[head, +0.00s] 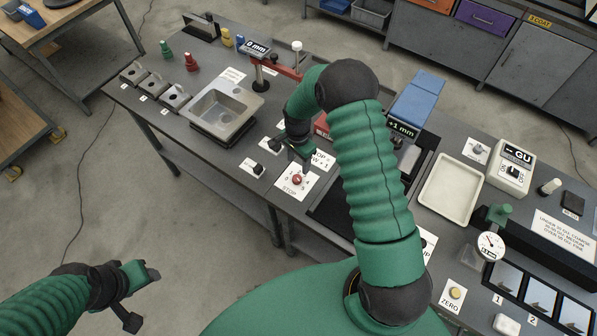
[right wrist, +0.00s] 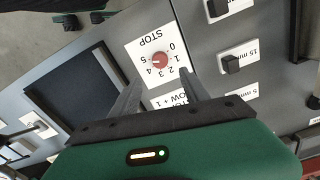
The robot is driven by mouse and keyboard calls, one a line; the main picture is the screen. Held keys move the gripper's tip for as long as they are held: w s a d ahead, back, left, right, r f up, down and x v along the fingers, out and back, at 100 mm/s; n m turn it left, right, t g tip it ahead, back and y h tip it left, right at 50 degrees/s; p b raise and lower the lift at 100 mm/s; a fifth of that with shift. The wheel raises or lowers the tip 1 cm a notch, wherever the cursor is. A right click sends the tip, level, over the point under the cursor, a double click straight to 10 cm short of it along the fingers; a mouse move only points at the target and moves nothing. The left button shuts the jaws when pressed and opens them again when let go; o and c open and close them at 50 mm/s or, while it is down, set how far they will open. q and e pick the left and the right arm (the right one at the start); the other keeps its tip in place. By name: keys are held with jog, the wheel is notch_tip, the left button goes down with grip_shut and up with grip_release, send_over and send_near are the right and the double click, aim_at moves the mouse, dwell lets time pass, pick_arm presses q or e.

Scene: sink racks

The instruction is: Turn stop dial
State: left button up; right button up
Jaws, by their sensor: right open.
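The stop dial (head: 298,180) is a small red knob on a white card marked STOP with several numbers, near the front edge of the bench. In the right wrist view the red dial (right wrist: 160,60) lies just ahead of and between the fingertips, which do not appear to touch it. Which number it points at is too small to tell. My right gripper (head: 294,149) is open and empty, just behind the dial in the head view; its two fingers (right wrist: 159,77) show spread. My left gripper (head: 143,294) is open and empty at the lower left, off the bench.
Black knobs (head: 258,168) on white cards sit left of the dial. A metal basin (head: 227,110) stands farther left. A cream tray (head: 451,188) and a dial gauge (head: 490,245) are to the right. My right arm hides part of the bench middle.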

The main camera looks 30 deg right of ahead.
aim_at(298, 177)
jog(key=f, duration=0.3)
jog(key=a+f+p, duration=0.1)
jog(key=f, duration=0.2)
jog(key=shift+w+a+f, duration=0.1)
jog(key=shift+a+f, duration=0.05)
jog(key=shift+d+f+p, duration=0.2)
jog(key=shift+f, duration=0.4)
jog(key=shift+d+f+p, duration=0.15)
jog(key=shift+f+p, duration=0.05)
jog(key=shift+f, duration=0.4)
jog(key=shift+d+f, duration=0.4)
jog(key=shift+d, duration=0.15)
jog(key=shift+a, duration=0.55)
jog(key=c, duration=0.8)
grip_shut()
pick_arm(q)
jog(key=shift+w+a+r, duration=0.1)
jog(key=shift+a+r, duration=0.05)
jog(key=shift+r, duration=0.4)
jog(key=shift+a+r, duration=0.15)
jog(key=shift+r, duration=0.4)
pick_arm(e)
jog(key=shift+d, duration=0.2)
